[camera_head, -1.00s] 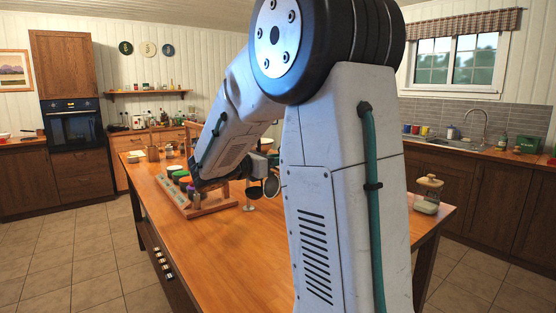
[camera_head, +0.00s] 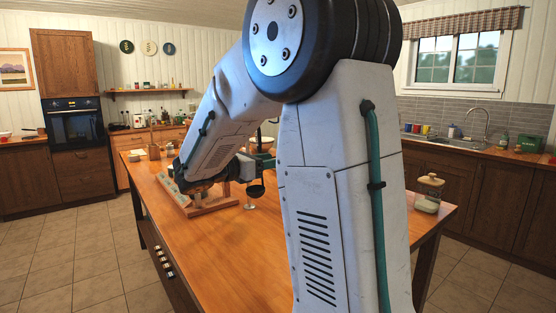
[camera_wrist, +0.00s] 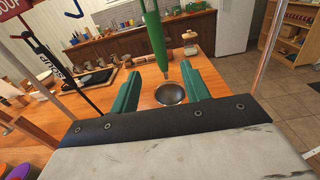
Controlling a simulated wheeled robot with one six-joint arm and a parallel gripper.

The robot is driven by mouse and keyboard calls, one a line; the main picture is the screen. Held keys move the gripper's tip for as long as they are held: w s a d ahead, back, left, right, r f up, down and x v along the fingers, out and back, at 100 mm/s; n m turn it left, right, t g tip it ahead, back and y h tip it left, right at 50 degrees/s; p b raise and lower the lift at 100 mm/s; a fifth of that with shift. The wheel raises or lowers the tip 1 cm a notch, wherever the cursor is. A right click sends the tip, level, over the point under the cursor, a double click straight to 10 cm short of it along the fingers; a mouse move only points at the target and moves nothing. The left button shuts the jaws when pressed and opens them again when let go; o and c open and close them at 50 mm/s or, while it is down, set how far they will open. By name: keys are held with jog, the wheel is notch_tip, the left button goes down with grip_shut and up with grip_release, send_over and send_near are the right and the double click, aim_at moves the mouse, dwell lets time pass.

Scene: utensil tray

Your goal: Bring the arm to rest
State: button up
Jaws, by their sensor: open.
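My gripper (camera_wrist: 161,72) shows in the wrist view with its two green fingers apart. A green-handled utensil (camera_wrist: 153,35) stands beyond and between the fingers, its lower end near the fingertips; whether it touches them I cannot tell. A round metal bowl (camera_wrist: 170,93) shows between the fingers; whether it belongs to that utensil is unclear. In the head view my arm (camera_head: 225,125) reaches out over the wooden table, bent down at its far end. The gripper's fingers are not clearly visible there.
A wooden rack (camera_head: 205,208) stands on the table (camera_head: 230,250) under my arm. Signs and dark hanging utensils (camera_wrist: 55,65) crowd the left of the wrist view. A lidded jar (camera_head: 428,192) stands at the table's right. The table's near left is clear.

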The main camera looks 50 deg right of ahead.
jog(key=v, duration=0.4)
jog(key=s+a+f+m+y, duration=0.9)
jog(key=s+f+m, duration=0.1)
jog(key=s+f, duration=0.1)
jog(key=s+a+m+t+y, duration=0.2)
jog(key=s+a+y, duration=0.2)
jog(key=a, duration=0.4)
jog(key=s+a+m+t+y, duration=0.3)
jog(key=s+a, duration=0.3)
jog(key=a, duration=0.2)
jog(key=shift+s+a+f+y, duration=0.3)
jog(key=shift+a+y, duration=0.1)
jog(key=shift+y, duration=0.3)
